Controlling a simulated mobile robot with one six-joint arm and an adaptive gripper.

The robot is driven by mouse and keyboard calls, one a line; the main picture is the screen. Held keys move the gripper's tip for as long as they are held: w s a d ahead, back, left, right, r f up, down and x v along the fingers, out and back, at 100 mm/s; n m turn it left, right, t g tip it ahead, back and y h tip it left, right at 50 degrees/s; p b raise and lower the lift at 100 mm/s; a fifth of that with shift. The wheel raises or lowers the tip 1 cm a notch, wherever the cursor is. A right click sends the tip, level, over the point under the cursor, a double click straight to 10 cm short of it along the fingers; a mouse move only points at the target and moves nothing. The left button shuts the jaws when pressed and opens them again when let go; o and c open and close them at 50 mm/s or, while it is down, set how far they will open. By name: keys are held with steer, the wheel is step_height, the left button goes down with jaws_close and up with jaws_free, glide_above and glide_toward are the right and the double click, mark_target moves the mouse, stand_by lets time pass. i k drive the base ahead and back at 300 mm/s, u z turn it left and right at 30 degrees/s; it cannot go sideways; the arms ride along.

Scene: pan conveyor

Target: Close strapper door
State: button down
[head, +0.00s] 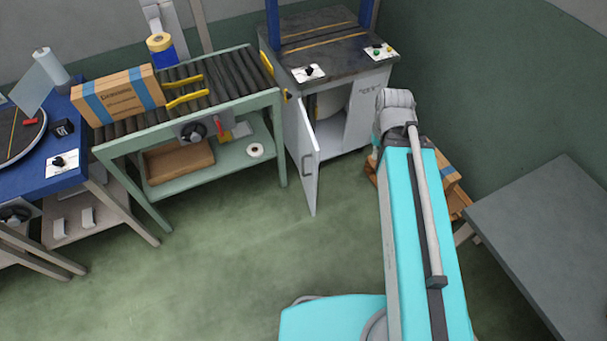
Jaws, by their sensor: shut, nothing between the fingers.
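The strapper (350,105) is a white cabinet with a dark top, standing at the back middle in the head view. Its white door (300,145) stands open, swung outward from the left side of the cabinet front. A grey handle (307,166) is on the door. The cabinet's inside shows through the opening, with a pale rounded thing (328,101) in it. My turquoise arm reaches up the picture to the right of the strapper. My gripper does not show in this view.
A green-framed roller conveyor (190,130) with a cardboard box (118,95) on it stands left of the strapper. A grey table (555,220) is at the right, with wooden pallets (458,203) behind my arm. The green floor (235,245) before the door is clear.

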mark_target(309, 149)
steer(key=k, duration=0.15)
steer(key=u, duration=0.45)
steer(key=i, duration=1)
steer(key=z, duration=0.55)
steer(key=k, duration=0.2)
steer(key=u, duration=0.15)
